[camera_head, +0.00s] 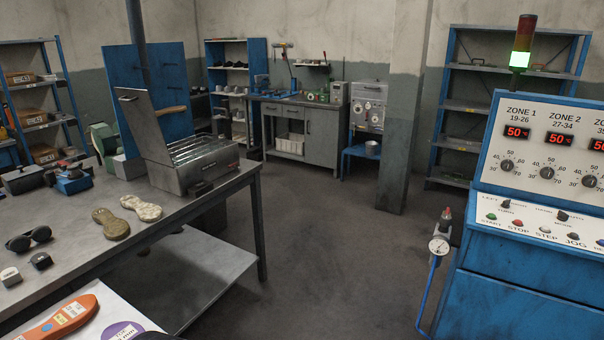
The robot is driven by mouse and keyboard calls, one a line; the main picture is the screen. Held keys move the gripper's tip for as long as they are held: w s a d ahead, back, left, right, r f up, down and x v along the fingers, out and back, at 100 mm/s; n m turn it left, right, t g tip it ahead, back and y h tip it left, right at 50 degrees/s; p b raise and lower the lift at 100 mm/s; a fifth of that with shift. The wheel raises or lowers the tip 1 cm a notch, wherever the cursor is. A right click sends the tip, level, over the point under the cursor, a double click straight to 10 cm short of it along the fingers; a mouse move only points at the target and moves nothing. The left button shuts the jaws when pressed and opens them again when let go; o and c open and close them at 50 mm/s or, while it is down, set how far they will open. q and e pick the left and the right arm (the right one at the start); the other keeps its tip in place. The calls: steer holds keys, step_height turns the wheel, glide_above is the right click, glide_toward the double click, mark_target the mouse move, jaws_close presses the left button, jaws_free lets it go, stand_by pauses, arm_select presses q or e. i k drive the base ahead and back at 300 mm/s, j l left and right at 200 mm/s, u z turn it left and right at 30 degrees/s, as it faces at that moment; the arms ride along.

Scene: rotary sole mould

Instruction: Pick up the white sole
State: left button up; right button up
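A pale, off-white sole (141,207) lies flat on the grey metal workbench (190,215) at the left, near its front edge. A tan sole (110,223) lies just to its left, close beside it. Neither of my grippers shows in the head view.
An open metal box with a raised lid (198,165) stands behind the soles. An orange labelled object (62,318) is at the bottom left. A blue control console (520,290) stands at right, with open floor (320,250) between.

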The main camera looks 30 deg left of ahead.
mark_target(146, 213)
steer(key=i+u, duration=0.35)
steer(key=i, duration=0.2)
steer(key=i+u, duration=0.4)
steer(key=i, duration=0.15)
steer(key=i+l+u, duration=0.35)
steer(key=i, duration=0.15)
steer(key=i+u, duration=0.25)
steer(key=u, duration=0.2)
steer(key=i+u, duration=0.2)
steer(key=u, duration=0.25)
steer(key=i+l+u, duration=0.1)
steer(key=i+u, duration=0.15)
steer(key=u, duration=0.2)
steer(key=i+l+u, duration=0.2)
steer(key=u, duration=0.25)
steer(key=i+l+u, duration=0.15)
steer(key=u, duration=0.3)
steer(key=i+l+u, duration=0.35)
steer(key=i, duration=0.15)
steer(key=i+l+u, duration=0.4)
steer(key=i+l, duration=0.05)
steer(key=l, duration=0.05)
